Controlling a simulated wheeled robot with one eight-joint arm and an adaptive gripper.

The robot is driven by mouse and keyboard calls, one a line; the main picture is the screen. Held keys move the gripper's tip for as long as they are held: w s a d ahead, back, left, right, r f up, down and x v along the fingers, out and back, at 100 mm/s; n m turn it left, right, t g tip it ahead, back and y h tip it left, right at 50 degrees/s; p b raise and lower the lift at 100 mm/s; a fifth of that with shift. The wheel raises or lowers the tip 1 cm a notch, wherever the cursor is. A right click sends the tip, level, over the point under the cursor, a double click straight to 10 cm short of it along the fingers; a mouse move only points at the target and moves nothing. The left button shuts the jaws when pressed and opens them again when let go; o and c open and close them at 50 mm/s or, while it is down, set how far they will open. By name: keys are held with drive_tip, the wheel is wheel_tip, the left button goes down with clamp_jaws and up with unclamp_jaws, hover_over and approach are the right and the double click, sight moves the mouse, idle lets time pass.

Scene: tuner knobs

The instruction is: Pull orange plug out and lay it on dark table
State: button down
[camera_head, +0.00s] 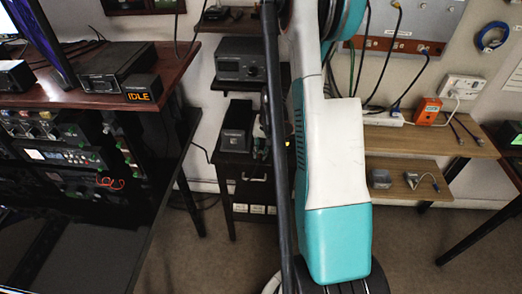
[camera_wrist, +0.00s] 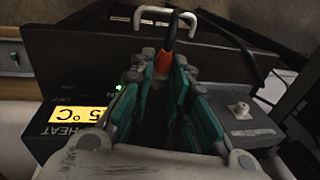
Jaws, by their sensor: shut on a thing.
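In the wrist view, my gripper (camera_wrist: 167,63) has its teal fingers closed together around an orange plug (camera_wrist: 167,46). The plug's orange part shows at the fingertips, with a dark end beyond it. The fingers hide its lower part, and I cannot tell whether it is still seated in a socket. A dark device panel (camera_wrist: 70,95) lies beneath my gripper, with a yellow HEAT display and a green light. In the head view, my white and teal arm hides the gripper and plug. A dark table (camera_head: 235,160) stands left of my arm, partly covered by a black box.
A black box (camera_head: 237,125) stands on the dark table. Wooden shelves (camera_head: 440,137) at the right hold an orange box (camera_head: 427,111) and cables. A dark rack (camera_head: 75,160) fills the left. In the wrist view, a pale handle (camera_wrist: 167,12) rises beyond the plug.

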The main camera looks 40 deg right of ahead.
drive_tip(key=shift+s+f+b, duration=0.1)
drive_tip(key=shift+f+b, duration=0.6)
drive_tip(key=shift+f, duration=0.2)
drive_tip(key=c, duration=1.5)
unclamp_jaws()
drive_tip(key=shift+r, duration=0.2)
drive_tip(key=shift+r+p, duration=0.8)
drive_tip(key=shift+r, duration=0.55)
drive_tip(key=o, duration=0.6)
drive_tip(key=r, duration=0.4)
drive_tip(key=s+r, duration=0.1)
drive_tip(key=r, duration=0.3)
drive_tip(key=d+r, duration=0.1)
drive_tip(key=r, duration=0.2)
drive_tip(key=shift+s+r, duration=0.35)
drive_tip(key=shift+r, duration=0.05)
